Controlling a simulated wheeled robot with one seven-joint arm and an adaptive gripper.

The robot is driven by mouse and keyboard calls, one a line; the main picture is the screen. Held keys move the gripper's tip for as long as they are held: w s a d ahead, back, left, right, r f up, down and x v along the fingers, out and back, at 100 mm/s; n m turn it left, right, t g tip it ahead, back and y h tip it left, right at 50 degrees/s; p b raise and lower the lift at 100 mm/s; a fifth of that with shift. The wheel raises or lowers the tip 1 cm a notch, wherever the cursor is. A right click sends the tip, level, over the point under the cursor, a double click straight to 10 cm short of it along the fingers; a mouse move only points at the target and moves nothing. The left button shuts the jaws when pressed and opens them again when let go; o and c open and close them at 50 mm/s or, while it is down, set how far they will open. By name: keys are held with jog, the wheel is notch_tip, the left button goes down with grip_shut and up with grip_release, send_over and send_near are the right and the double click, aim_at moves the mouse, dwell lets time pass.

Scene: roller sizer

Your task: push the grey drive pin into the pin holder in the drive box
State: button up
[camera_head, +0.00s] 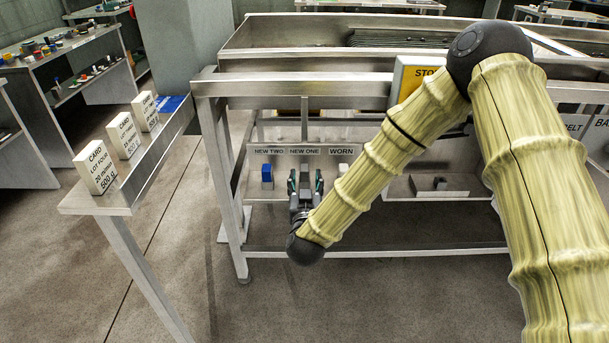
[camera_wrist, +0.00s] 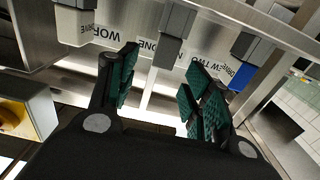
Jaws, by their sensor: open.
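Under the label NEW ONE is a grey piece (camera_head: 304,180), likely the grey drive pin. In the wrist view a grey block (camera_wrist: 175,22) stands ahead of and between my fingers. My gripper (camera_head: 304,184) is open at this place; its green-padded fingers (camera_wrist: 160,88) are spread with empty space between them. I cannot tell whether a finger touches the grey piece. The drive box and its pin holder cannot be surely made out; a shallow metal tray (camera_head: 415,192) with a dark block (camera_head: 439,183) stands right of the labelled row.
A blue piece (camera_head: 267,173) sits under NEW TWO, left of my gripper, and a white piece (camera_head: 343,169) under WORN, right of it. A metal rail (camera_head: 330,87) runs above. A yellow STOP box (camera_head: 410,75) is partly behind my arm. Several labelled blocks (camera_head: 96,167) stand at left.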

aim_at(304, 172)
jog(key=shift+w+a, duration=0.15)
jog(key=shift+w, duration=2.9)
jog(key=c, duration=1)
